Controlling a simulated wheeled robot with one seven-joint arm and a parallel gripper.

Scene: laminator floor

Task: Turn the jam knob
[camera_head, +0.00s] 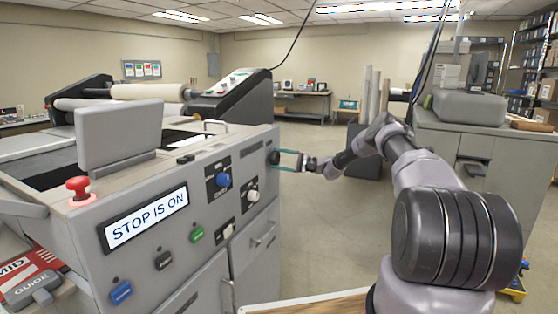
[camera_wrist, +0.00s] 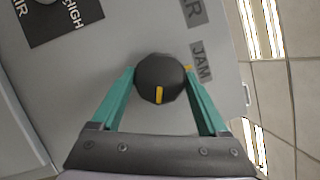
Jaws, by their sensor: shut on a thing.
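The jam knob (camera_wrist: 160,76) is a round black knob with a yellow mark, on the grey machine panel beside a label reading JAM. In the head view the knob (camera_head: 274,158) is at the far right end of the panel, partly hidden by my gripper. My gripper (camera_wrist: 162,80) has two green fingers, one on each side of the knob, and is shut on it. In the head view my gripper (camera_head: 284,160) reaches the panel from the right. In the wrist view the yellow mark points toward the gripper's palm.
The grey laminator (camera_head: 165,225) fills the left, with a display (camera_head: 148,218) reading STOP IS ON. A red stop button (camera_head: 78,188) stands on its top. Blue (camera_head: 222,180) and white (camera_head: 253,195) knobs sit left of my gripper. Floor is open behind my arm.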

